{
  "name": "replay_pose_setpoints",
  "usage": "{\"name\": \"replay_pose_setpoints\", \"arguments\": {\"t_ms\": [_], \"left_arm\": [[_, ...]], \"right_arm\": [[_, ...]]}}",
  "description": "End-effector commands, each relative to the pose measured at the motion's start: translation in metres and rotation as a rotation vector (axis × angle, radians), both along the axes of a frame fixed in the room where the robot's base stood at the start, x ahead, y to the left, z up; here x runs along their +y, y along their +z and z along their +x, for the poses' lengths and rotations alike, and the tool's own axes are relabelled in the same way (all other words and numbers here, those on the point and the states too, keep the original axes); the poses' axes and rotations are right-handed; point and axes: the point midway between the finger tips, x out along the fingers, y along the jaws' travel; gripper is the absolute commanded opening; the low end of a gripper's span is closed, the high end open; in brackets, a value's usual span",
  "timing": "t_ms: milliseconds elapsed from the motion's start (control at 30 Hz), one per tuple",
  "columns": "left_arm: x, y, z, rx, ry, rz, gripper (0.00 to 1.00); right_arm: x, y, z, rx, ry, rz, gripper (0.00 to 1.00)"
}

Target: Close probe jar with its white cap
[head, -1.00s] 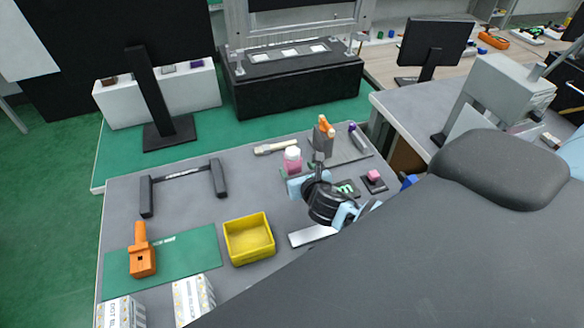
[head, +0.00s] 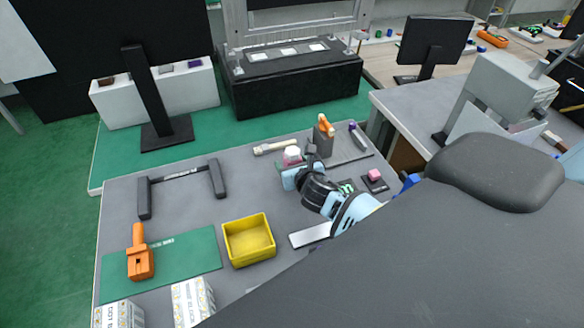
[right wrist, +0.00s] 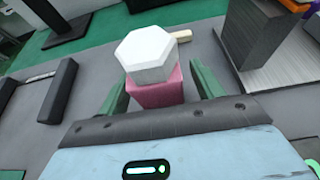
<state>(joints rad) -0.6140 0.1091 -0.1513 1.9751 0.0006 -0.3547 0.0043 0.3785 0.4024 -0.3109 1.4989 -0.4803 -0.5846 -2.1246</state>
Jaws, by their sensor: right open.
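The probe jar is a pink, square-sided body (right wrist: 160,90) in the right wrist view, with a white hexagonal cap (right wrist: 147,50) on top. How tightly the cap sits cannot be told. In the head view the cap (head: 292,151) shows just beyond my right gripper (head: 293,167), which hides most of the jar. My right gripper is open, with green fingers (right wrist: 159,76) on either side of the jar. A gap shows at each finger, and nothing is gripped. My left gripper is in neither view.
A grey block with orange tools (head: 324,136) stands right of the jar. A pale-handled tool (head: 274,147) lies behind it. A yellow bin (head: 248,240), a black handle fixture (head: 182,176) and an orange tool (head: 140,258) are to the left. Bare grey tabletop lies between the bin and handle.

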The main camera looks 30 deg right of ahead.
Motion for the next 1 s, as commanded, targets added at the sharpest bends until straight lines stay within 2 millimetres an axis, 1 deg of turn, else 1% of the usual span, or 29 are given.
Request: {"name": "replay_pose_setpoints", "arguments": {"t_ms": [167,200,567,600,867,1000], "left_arm": [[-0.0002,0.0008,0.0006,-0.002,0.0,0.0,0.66],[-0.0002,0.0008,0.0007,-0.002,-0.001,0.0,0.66],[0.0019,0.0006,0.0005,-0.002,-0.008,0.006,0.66],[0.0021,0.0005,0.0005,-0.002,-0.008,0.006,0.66],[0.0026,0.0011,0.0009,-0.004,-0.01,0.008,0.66],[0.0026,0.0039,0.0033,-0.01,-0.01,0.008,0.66]], "right_arm": [[-0.0001,0.0004,-0.0002,0.0,0.0,0.0,0.66],[0.0,0.0003,-0.0003,0.0,0.0,0.0,0.65],[-0.0001,0.0003,-0.0005,0.0,-0.001,0.0,0.18],[-0.0002,0.0007,-0.0002,-0.001,0.0,0.0,0.17],[-0.0004,0.0024,-0.0001,-0.002,-0.001,-0.002,0.17],[-0.0007,0.0099,0.0004,-0.004,-0.001,-0.002,0.17]]}}
